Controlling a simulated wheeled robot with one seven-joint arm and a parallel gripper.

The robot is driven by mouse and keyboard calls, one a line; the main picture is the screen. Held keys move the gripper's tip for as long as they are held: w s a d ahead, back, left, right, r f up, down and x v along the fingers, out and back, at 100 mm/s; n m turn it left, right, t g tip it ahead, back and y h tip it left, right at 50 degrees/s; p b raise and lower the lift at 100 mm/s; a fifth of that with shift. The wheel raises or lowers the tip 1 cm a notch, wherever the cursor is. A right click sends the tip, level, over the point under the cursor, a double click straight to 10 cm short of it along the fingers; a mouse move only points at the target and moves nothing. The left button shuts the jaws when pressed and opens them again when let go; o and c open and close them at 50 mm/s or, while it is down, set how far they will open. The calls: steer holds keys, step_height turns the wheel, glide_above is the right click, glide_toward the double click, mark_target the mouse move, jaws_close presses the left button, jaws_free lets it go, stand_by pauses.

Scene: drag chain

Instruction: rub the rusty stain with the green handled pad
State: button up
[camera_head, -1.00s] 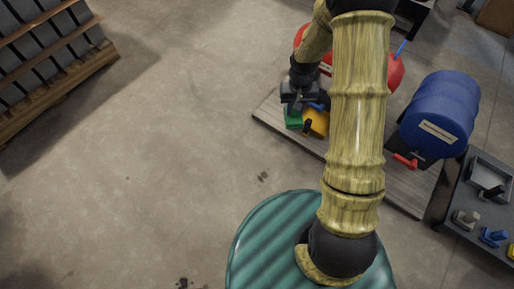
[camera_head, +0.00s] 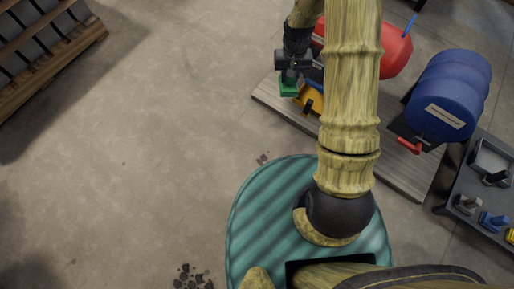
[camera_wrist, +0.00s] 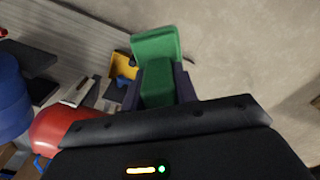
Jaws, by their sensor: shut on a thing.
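My gripper (camera_head: 290,76) is shut on the green handled pad (camera_head: 289,88) and holds it near the left edge of the wooden platform. In the wrist view the green pad (camera_wrist: 157,55) sits between my two dark fingers (camera_wrist: 158,92). Whether the pad touches anything beneath it is unclear. A patch of dark spots (camera_head: 192,279) lies on the floor at the lower left in the head view, far from the pad.
A grey wooden platform (camera_head: 390,170) carries a blue barrel (camera_head: 448,95), a red barrel (camera_head: 396,52) and a yellow object (camera_head: 311,100) close to the pad. A dark table (camera_head: 465,210) with handled tools stands at right. Shelving (camera_head: 45,60) is upper left. Floor between is open.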

steer(key=s+a+f+m+b, duration=0.2)
steer(key=s+a+f+b, duration=0.1)
steer(key=f, duration=0.9)
steer(key=s+a+f+m+b, duration=0.3)
steer(key=s+a+f+b, duration=0.1)
steer(key=f, duration=0.8)
steer(key=s+a+f+m+b, duration=0.2)
steer(key=s+a+f+b, duration=0.1)
steer(key=f, duration=0.8)
steer(key=shift+s+a+f+m+b, duration=0.3)
steer(key=shift+a+f+b, duration=0.1)
steer(key=shift+a+b, duration=0.4)
steer(key=shift+d, duration=0.1)
